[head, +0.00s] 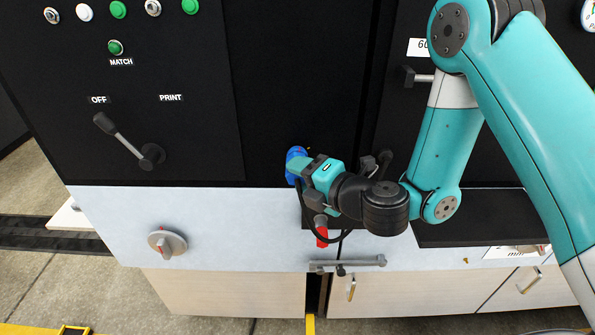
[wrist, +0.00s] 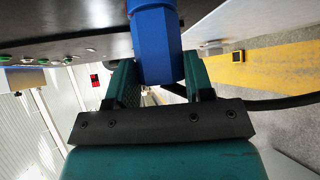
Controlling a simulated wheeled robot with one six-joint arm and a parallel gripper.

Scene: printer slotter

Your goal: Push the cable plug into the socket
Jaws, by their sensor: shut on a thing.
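A blue plug-like body (head: 295,163) shows at the tip of my gripper (head: 309,170), against the black cabinet front. In the wrist view the blue body (wrist: 156,45) is faceted and sits between the two teal fingers of my gripper (wrist: 158,85), which are closed around it. Its far end reaches toward the dark panel at the top of the wrist view. A black cable (wrist: 265,104) runs off to the right behind the fingers. The socket itself is not distinguishable; I cannot tell how far the plug is inside it.
A red part (head: 321,230) is just below my gripper. A grey bar handle (head: 348,263) sits lower on the light panel (head: 235,235). A lever (head: 130,140) and a round knob (head: 167,243) are to the left. A black ledge (head: 475,230) juts out at right.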

